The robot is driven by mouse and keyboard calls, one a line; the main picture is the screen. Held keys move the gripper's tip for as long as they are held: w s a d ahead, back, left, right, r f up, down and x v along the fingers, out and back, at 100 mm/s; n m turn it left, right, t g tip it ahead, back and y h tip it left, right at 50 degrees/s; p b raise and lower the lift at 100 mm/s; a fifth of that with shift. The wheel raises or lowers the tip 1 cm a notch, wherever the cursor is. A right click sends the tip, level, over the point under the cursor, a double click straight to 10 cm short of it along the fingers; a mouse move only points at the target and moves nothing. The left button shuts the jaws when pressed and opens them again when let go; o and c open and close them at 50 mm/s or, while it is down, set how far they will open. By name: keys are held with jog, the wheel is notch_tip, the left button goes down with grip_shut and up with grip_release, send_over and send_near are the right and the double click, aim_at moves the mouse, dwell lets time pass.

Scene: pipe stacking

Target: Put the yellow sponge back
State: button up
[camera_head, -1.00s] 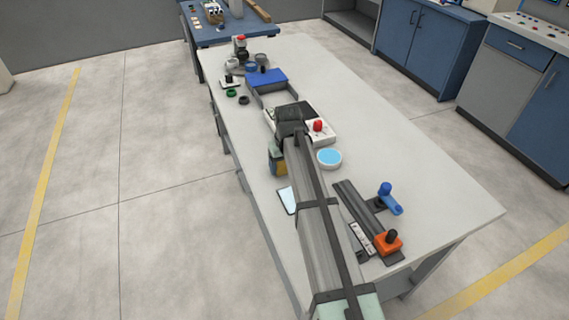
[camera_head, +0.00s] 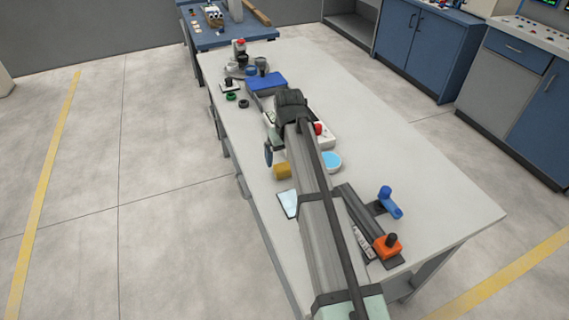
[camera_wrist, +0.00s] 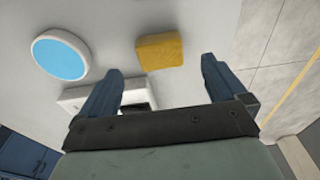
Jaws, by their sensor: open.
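The yellow sponge (camera_head: 283,172) lies on the white table, left of my arm in the head view. It also shows whole in the wrist view (camera_wrist: 160,51), resting flat on the table. My gripper (camera_wrist: 160,76) is open, its two blue-grey fingers spread apart, with nothing between them. The sponge lies just beyond the fingertips in the wrist view, apart from both. In the head view one finger (camera_head: 268,154) shows beside the arm, and the arm hides the rest of the gripper.
A round white dish with a blue top (camera_head: 331,161) stands right of my arm. A white device with a red knob (camera_head: 319,130) is partly hidden behind my wrist. A rail with an orange block (camera_head: 388,246) and a blue clamp (camera_head: 390,201) lies nearer. The table's right side is clear.

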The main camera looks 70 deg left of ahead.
aim_at(286, 170)
jog(key=shift+d+r, duration=0.2)
jog(key=shift+r, duration=1.25)
jog(key=shift+d+r, duration=0.15)
jog(key=shift+r, duration=1.3)
